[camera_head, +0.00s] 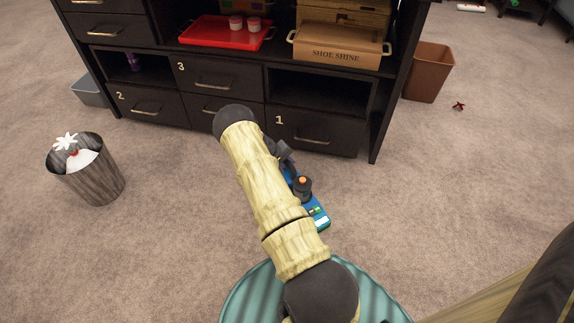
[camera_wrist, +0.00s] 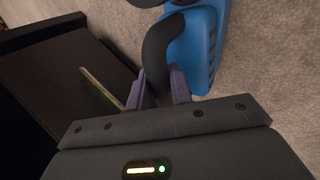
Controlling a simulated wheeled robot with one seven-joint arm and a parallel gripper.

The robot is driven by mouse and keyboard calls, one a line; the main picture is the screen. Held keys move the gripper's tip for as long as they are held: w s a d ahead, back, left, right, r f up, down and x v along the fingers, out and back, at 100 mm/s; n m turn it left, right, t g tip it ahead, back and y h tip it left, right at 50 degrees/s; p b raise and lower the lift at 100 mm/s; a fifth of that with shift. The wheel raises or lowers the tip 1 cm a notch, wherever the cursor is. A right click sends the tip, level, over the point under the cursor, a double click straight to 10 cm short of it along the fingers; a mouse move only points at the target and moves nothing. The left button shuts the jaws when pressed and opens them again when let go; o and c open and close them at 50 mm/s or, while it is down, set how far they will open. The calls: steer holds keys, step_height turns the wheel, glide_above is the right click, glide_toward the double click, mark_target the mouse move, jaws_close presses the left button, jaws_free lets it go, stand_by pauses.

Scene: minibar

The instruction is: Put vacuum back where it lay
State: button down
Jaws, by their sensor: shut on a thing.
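The vacuum is blue with a black curved handle. In the head view the vacuum (camera_head: 318,214) shows beside and partly behind my arm, in front of the dark cabinet, with its near end clear; I cannot tell whether it touches the carpet. In the wrist view the vacuum (camera_wrist: 204,48) is at the top, right of centre. My gripper (camera_wrist: 159,88) has its two purple fingers shut on the black handle. In the head view my gripper (camera_head: 284,152) is mostly hidden by the arm.
The dark cabinet (camera_head: 368,120) has numbered drawers, an open lower right compartment, a red tray (camera_head: 220,42) and a SHOE SHINE box (camera_head: 338,50). A bin (camera_head: 100,182) stands left, a brown basket (camera_head: 428,75) right. Carpet right of the vacuum is free.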

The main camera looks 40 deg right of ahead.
steer(key=shift+d, duration=0.1)
steer(key=c, duration=1.3)
jaws_free()
steer(key=shift+o, duration=0.2)
steer(key=shift+r, duration=0.1)
steer(key=shift+a+r, duration=0.2)
steer(key=shift+r, duration=0.05)
steer(key=s+p+v, duration=0.1)
steer(key=p+v, duration=0.5)
steer(key=v, duration=0.5)
steer(key=shift+w+a+r, duration=0.15)
steer(key=shift+w+a, duration=0.05)
steer(key=shift+w, duration=0.3)
